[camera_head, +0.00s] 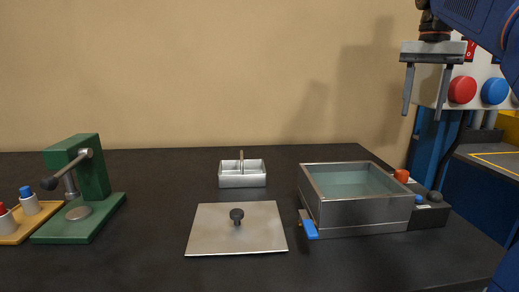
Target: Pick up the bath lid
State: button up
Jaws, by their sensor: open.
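The bath lid (210,233) is a flat, square metal plate lying on the dark table, with a dark round knob (237,215) standing up at its middle. The open metal bath (357,211) stands to the right of the lid and holds greenish liquid. My gripper (421,111) is at the upper right, high above the table and to the right of the bath. Its two fingers point down, spread apart, with nothing between them. It is well away from the lid.
A small divided metal tray (242,180) stands behind the lid. A blue tab (308,225) sticks out at the bath's front left. A green lever press (92,180) and an orange rack (24,220) with capped bottles stand at left. A panel with red and blue buttons (478,90) is behind my gripper.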

aim_at(232, 228)
jog(key=k, duration=0.9)
